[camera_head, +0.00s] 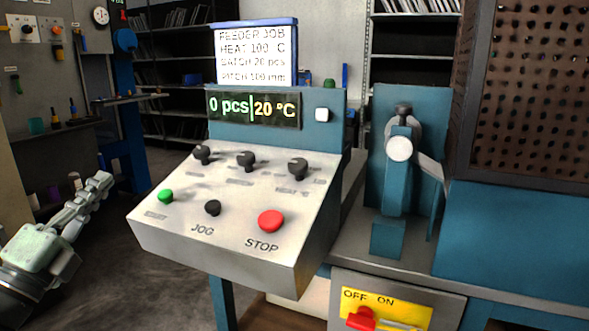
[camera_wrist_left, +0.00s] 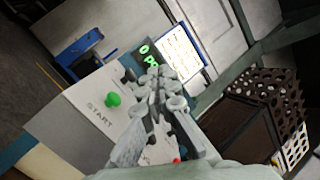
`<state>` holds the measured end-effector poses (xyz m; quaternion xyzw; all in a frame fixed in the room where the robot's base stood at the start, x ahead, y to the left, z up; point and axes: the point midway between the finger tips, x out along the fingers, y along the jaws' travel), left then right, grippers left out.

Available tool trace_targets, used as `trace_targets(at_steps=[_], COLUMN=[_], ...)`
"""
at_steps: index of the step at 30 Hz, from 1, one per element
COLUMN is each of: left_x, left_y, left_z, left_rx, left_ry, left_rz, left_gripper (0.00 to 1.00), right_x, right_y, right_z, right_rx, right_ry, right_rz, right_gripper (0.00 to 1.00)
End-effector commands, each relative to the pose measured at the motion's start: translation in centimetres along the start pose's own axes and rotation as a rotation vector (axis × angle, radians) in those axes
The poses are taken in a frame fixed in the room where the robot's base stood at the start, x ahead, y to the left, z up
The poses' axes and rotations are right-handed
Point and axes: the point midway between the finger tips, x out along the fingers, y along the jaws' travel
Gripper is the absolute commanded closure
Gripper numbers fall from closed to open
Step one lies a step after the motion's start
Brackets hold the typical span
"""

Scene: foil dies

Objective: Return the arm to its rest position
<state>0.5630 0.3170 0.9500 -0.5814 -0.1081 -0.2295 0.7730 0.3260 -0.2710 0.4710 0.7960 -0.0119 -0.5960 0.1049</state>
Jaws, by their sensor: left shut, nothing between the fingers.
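My left gripper (camera_head: 100,183) is at the left of the head view, to the left of the control panel (camera_head: 160,230) and apart from it. Its fingers are together and empty, pointing up and to the right. In the left wrist view the gripper (camera_wrist_left: 155,80) shows in front of the panel, hiding part of its face. The panel carries a green START button (camera_head: 166,196), a black JOG button (camera_head: 213,208), a red STOP button (camera_head: 271,221) and three black knobs (camera_head: 246,159). The display (camera_head: 254,108) reads 0 pcs and 20 °C. My right gripper is not in view.
A job card (camera_head: 256,55) stands above the display. A blue machine with a lever (camera_head: 399,149) and a perforated brown guard (camera_head: 530,90) are at the right. A yellow OFF/ON plate with a red switch (camera_head: 361,319) is below. Open floor (camera_head: 130,280) lies between gripper and panel.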

Motion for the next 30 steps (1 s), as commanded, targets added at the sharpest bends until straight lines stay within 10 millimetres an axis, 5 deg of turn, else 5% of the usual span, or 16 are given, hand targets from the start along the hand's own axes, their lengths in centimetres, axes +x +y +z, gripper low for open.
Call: trace_targets(at_steps=[3, 7, 11, 15, 19, 24, 30], left_x=[-3.6, -9.2, -15.9, -23.8, -31.0, -38.0, -41.5], left_y=[8.3, 16.6, 23.5, 28.7, 31.4, 31.9, 31.3], left_z=[2.1, 1.6, -1.2, -6.3, -12.2, -18.8, -22.2], left_rx=[-0.335, -0.597, -0.802, -0.976, -1.102, -1.199, -1.236], left_ry=[-0.268, -0.510, -0.723, -0.929, -1.098, -1.252, -1.326], left_rz=[0.187, 0.391, 0.602, 0.841, 1.068, 1.313, 1.444], left_gripper=[1.00, 1.00, 1.00, 1.00, 1.00, 1.00, 1.00], right_x=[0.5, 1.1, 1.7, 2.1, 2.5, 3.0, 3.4], right_y=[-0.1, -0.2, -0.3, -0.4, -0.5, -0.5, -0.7], right_z=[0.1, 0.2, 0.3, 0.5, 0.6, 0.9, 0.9], right_rx=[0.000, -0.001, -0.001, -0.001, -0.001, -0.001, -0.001], right_ry=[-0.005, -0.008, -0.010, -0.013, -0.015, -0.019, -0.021], right_rz=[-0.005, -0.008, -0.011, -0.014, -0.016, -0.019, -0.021], right_gripper=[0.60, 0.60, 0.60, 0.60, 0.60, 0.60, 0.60])
